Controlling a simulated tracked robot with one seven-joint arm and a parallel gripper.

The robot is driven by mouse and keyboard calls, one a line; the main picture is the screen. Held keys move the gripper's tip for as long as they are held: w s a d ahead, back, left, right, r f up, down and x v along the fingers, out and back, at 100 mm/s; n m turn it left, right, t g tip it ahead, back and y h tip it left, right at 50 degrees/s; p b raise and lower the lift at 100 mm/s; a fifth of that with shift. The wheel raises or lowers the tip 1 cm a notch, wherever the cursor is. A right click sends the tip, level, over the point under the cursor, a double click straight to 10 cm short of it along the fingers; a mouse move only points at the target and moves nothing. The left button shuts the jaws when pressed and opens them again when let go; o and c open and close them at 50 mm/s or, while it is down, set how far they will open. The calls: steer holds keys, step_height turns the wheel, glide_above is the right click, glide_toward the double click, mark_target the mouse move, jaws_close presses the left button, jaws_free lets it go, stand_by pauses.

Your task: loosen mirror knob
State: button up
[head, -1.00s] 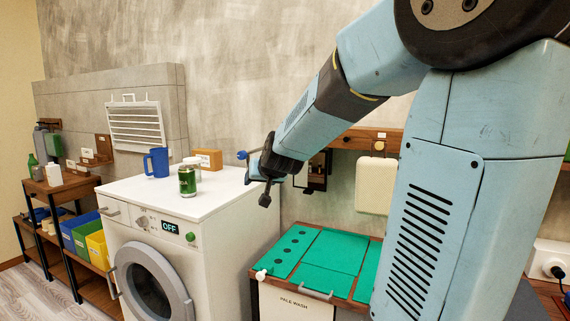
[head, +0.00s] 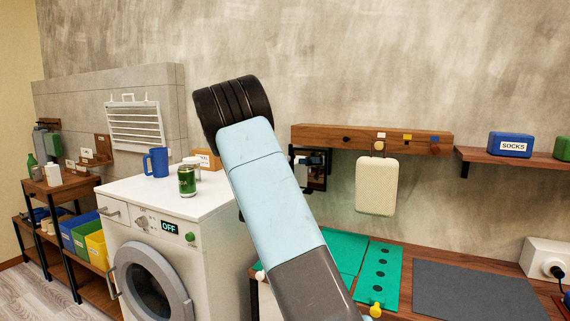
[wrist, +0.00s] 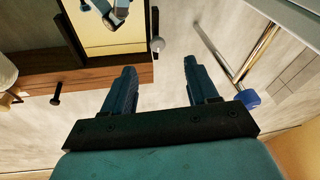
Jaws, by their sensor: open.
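In the wrist view a mirror (wrist: 118,38) with a dark frame shows at the top, its glass reflecting part of my arm. A small grey knob (wrist: 158,45) sits at the right side of its frame. My gripper (wrist: 158,66) is open and empty. Its two fingers point towards the knob, which appears just beyond and between the fingertips; I cannot tell the exact gap. In the head view the mirror (head: 318,170) hangs below the left end of a wooden rail. My arm reaches up in front, and the gripper is mostly hidden there.
The wooden rail (head: 430,142) carries pegs and a hanging pale pad (head: 376,190).

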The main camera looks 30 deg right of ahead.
steer(key=w+d+r+h, duration=0.2)
steer(key=w+d+r, duration=0.2)
steer(key=w+d, duration=0.5)
steer(key=shift+w+r+t, duration=0.15)
steer(key=shift+w+t, duration=0.05)
steer(key=shift+t, duration=0.1)
stand_by(0.4)
steer(key=shift+d, duration=0.1)
steer(key=c, duration=1)
steer(key=shift+a, duration=0.25)
steer(key=shift+c, duration=0.3)
steer(key=shift+d+n, duration=0.15)
steer(key=shift+n, duration=0.15)
